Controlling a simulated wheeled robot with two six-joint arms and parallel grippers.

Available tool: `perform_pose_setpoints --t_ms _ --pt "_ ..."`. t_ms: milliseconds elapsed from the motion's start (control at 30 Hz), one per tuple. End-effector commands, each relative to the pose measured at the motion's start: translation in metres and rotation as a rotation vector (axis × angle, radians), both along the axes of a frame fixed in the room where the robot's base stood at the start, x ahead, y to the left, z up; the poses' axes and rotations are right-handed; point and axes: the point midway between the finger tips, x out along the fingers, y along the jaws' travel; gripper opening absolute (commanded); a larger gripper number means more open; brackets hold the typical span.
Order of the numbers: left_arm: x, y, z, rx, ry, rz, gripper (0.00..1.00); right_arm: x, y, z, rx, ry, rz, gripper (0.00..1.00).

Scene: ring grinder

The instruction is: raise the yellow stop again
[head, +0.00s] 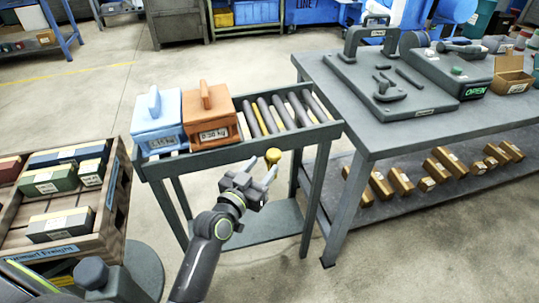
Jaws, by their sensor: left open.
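The yellow stop shows as a round yellow knob (273,156) at the front side of the small roller stand (240,149), below its rail. Whether it is raised or lowered is hard to tell from this view. My left gripper (262,168) is open, with its fingertips just below and beside the knob. I cannot tell whether they touch it. Nothing shows between the fingers. My right gripper is not in view.
A blue block (156,122) and an orange block (209,117), both with handles, sit on the left of the stand; bare rollers lie to the right. A grey workbench (400,135) stands at right, a wooden crate (113,195) at left.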

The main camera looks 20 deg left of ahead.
Motion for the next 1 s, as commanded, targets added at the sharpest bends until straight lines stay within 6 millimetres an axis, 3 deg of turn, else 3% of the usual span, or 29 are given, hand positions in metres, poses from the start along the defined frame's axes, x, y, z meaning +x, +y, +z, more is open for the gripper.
perform_pose_setpoints --t_ms 100,300,700,1000 --pt "0.021 -0.004 0.002 0.001 0.001 -0.001 0.46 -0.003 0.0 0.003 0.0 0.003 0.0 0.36" --pt "0.04 -0.008 0.0 0.0 0.001 0.0 0.46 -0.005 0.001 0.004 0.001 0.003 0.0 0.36" --pt "0.045 -0.009 -0.001 0.0 0.001 0.0 0.46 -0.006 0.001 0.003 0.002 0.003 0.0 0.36" --pt "0.045 -0.009 -0.001 0.001 0.001 0.0 0.06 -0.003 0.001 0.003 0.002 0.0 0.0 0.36"
